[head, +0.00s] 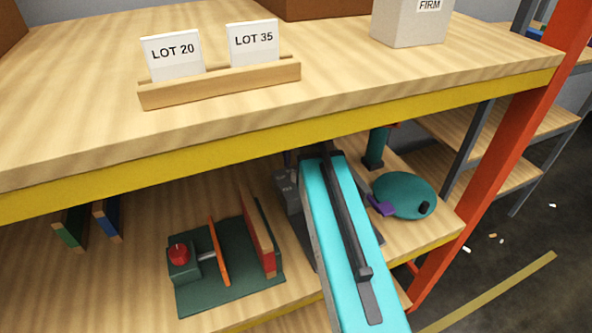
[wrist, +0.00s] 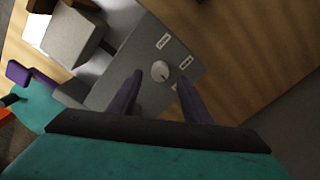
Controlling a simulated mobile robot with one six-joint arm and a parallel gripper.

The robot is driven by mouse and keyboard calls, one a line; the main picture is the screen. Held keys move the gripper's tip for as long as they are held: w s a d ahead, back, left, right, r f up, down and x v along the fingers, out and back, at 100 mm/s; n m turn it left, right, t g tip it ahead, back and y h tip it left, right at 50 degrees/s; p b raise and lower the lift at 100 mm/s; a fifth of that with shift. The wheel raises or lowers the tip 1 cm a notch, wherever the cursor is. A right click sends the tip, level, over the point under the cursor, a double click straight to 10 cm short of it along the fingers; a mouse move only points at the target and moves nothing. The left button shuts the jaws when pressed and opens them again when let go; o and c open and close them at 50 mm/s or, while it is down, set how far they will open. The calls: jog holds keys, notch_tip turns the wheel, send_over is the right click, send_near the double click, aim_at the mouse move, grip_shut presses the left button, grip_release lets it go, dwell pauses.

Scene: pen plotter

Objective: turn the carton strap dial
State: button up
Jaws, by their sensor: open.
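In the wrist view a round pale dial (wrist: 160,71) with a pointer mark sits on a dark grey panel (wrist: 136,72). Small white labels stand around it, too small to read surely. My gripper (wrist: 159,79) has two purple fingers, open and empty. In the picture, the dial shows between and just beyond the fingertips; no contact is visible and the depth gap is hard to judge. In the head view my teal arm hides the gripper and dial; part of a grey machine (head: 288,194) shows left of the arm.
On the lower shelf, a green-based fixture (head: 230,288) with a red knob stands left of my arm. A teal disc (head: 405,192) with a purple block lies to the right. The upper shelf (head: 340,92) overhangs, with a yellow front edge. An orange post (head: 500,155) stands right.

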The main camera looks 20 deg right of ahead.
aim_at(296, 174)
notch_tip(296, 174, up, 10)
jog(key=b, duration=0.2)
dwell(0.4)
jog(key=shift+s+f, duration=0.1)
jog(key=shift+s, duration=0.05)
dwell(0.5)
